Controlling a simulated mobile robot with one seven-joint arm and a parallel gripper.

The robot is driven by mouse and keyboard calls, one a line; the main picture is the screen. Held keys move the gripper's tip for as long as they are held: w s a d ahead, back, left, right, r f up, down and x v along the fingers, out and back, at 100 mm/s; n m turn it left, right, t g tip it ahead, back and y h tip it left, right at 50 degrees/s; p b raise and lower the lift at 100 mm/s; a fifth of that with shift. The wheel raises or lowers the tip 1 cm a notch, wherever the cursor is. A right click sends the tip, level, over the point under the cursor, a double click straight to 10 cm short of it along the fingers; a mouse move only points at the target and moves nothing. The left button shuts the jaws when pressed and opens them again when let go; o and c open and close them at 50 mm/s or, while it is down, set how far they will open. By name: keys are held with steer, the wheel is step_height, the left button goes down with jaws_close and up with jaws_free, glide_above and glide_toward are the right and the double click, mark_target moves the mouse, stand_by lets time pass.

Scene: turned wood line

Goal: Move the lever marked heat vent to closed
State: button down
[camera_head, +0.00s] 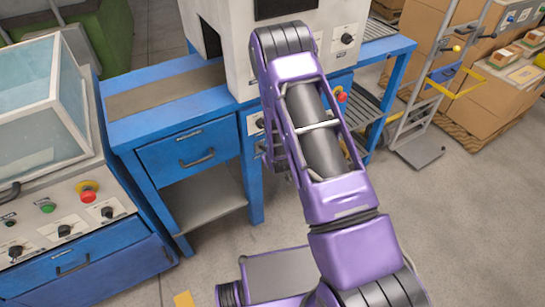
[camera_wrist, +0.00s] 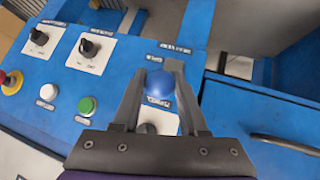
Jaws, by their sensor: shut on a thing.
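My gripper (camera_wrist: 160,105) shows in the wrist view, with its two dark fingers on either side of a blue ball knob (camera_wrist: 160,84). It is shut on this knob, which looks like the end of a lever on a blue panel. A white plate (camera_wrist: 158,120) with a dark round part lies just below the knob, between the fingers. Small labels sit above and at the knob, too blurred to read. In the head view my purple arm hides the gripper and the lever.
In the wrist view, two black rotary knobs (camera_wrist: 88,47) (camera_wrist: 40,38), a white button (camera_wrist: 48,92), a green button (camera_wrist: 87,106) and a red button (camera_wrist: 12,82) lie left of my gripper. A drawer handle (camera_wrist: 285,144) is at the right. A hand truck (camera_head: 415,140) stands at right.

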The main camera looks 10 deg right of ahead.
steer(key=shift+w+r, duration=0.35)
steer(key=c, duration=0.8)
jaws_free()
steer(key=o, duration=0.3)
steer(key=shift+s+f, duration=0.15)
steer(key=shift+o, duration=0.2)
steer(key=v, duration=1.7)
steer(key=shift+s+p, duration=0.25)
steer(key=shift+p, duration=0.15)
steer(key=shift+w+a, duration=0.1)
